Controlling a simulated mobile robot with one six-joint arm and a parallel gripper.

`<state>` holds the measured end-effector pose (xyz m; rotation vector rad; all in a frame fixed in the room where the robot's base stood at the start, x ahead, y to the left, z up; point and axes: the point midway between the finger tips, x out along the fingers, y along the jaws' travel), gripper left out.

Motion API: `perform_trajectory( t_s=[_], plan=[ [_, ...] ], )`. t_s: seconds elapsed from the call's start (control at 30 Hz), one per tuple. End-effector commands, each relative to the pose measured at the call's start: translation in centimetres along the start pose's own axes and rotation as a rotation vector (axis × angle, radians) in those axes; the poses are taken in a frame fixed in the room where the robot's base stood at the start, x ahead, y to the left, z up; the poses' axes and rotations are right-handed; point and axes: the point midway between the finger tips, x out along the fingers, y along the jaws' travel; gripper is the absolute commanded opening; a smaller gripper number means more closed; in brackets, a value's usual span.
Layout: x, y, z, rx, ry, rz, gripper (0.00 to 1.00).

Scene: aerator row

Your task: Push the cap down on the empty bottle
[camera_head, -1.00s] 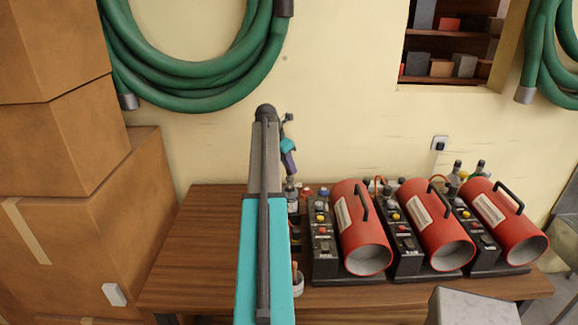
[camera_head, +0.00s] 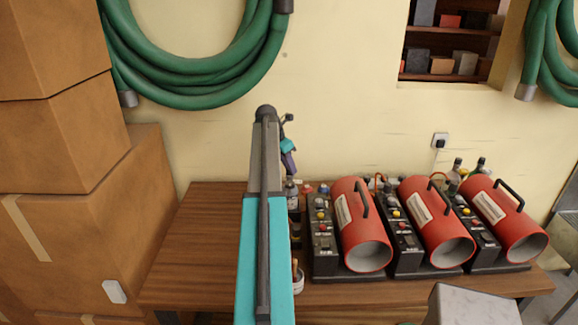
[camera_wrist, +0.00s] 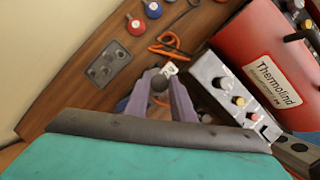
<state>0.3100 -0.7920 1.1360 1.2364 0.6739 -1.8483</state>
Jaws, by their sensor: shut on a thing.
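My gripper (camera_wrist: 160,88) shows in the wrist view as two purple fingers shut on a small dark round cap (camera_wrist: 159,83). In the head view my gripper (camera_head: 289,163) is just above a small bottle (camera_head: 292,192) on the bench, partly hidden behind my arm. In the wrist view the bottle's body is mostly hidden under the fingers and cap. A small white piece with dark marks (camera_wrist: 170,69) shows beside the fingertips. I cannot tell whether the cap is seated on the bottle neck.
Red heater-like machines (camera_head: 361,225) with black control boxes stand close on the right. Red-capped (camera_wrist: 135,25) and blue-capped (camera_wrist: 152,9) bottles, an orange cable (camera_wrist: 166,44) and a dark holed plate (camera_wrist: 110,64) lie near. The bench's left part (camera_head: 195,235) is clear; cardboard boxes (camera_head: 70,240) stand beyond.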

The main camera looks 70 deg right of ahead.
Motion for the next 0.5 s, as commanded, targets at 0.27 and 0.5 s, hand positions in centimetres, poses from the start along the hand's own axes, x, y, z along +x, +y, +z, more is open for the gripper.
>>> perform_trajectory(
  t_s=[0.27, 0.5],
  plan=[
    [0.35, 0.0, -0.15, 0.0, 0.0, 0.0, 0.01],
    [0.43, 0.01, -0.18, 0.0, 0.0, 0.0, 0.01]
  ],
)
